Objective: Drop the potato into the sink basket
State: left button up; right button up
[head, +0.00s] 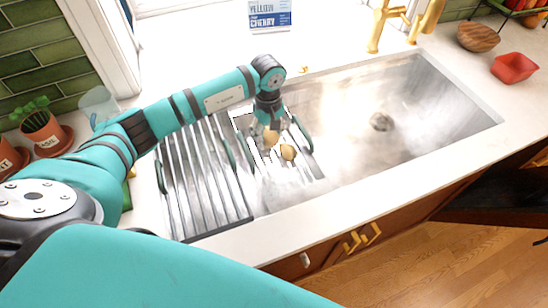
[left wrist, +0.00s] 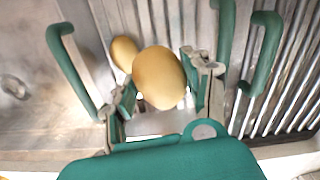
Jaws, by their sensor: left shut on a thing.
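My left gripper (head: 267,128) points down over the sink basket (head: 304,137), which has green handles and a slatted metal floor. It is shut on a yellow-brown potato (left wrist: 160,77); in the left wrist view the gripper's fingers (left wrist: 165,84) press on both its sides. The held potato also shows below the fingers in the head view (head: 271,138). A second, smaller-looking potato (left wrist: 123,53) lies past it, over the basket's slats; it also shows in the head view (head: 288,152). The gap between held potato and basket floor is hard to judge. My right gripper is out of view.
A ribbed drying rack (head: 205,190) stands left of the basket across the sink. The steel sink (head: 440,100) is empty to the right. Gold faucet (head: 378,25), red bowl (head: 514,67) and wooden bowl (head: 478,37) are behind. Potted plants (head: 42,130) stand at left.

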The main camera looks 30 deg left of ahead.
pick_arm(q)
jog(key=o, duration=1.3)
jog(key=shift+r, duration=0.1)
notch_tip(320, 180, up, 12)
jog(key=shift+f, duration=0.1)
